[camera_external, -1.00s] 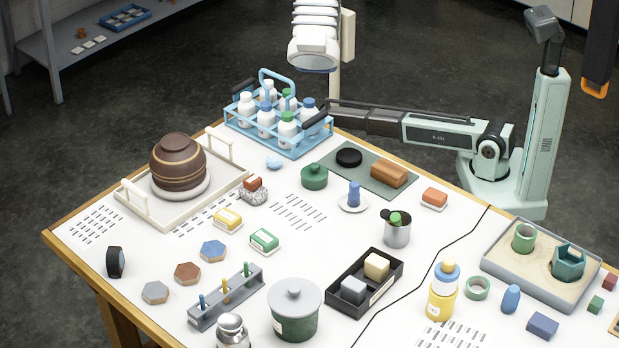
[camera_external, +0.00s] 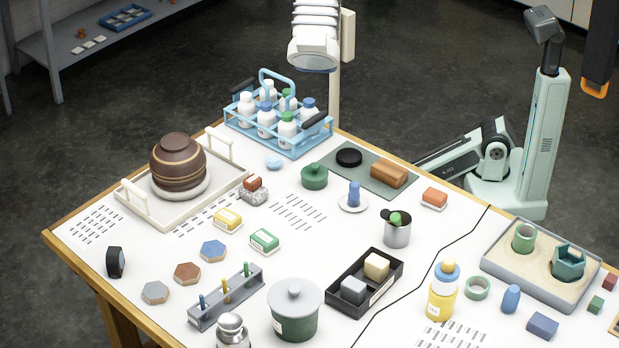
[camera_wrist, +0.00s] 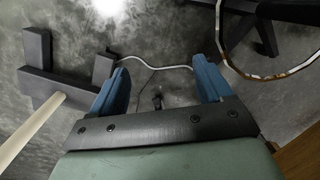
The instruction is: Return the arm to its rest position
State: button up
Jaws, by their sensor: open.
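My gripper (camera_wrist: 160,85) shows in the wrist view with its two blue fingers spread wide apart and nothing between them. The wrist camera looks past the fingers onto the dark grey floor. In the external view my gripper cannot be made out; the pale green arm (camera_external: 465,155) is folded low beside its upright column, behind the far right edge of the table. The arm's lower end passes out of sight behind that edge.
The white table (camera_external: 330,232) carries a blue bottle carrier (camera_external: 270,140), a brown pot (camera_external: 178,165) on a cream tray (camera_external: 140,205), a green mat (camera_external: 368,180) and a sand tray (camera_external: 515,272). In the wrist view, a pale pole (camera_wrist: 30,130) and cables lie near the fingers.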

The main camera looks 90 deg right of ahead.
jog(key=s+a+n+g, duration=0.1)
jog(key=s+a+g, duration=0.1)
jog(key=s, duration=1)
jog(key=s+a+n+g, duration=0.1)
jog(key=s+a+g, duration=0.2)
jog(key=s, duration=1)
jog(key=a, duration=0.2)
jog(key=shift+a+f+g+h, duration=0.2)
jog(key=shift+a+g+h, duration=0.1)
jog(key=shift+h, duration=0.1)
jog(key=shift+s, duration=0.1)
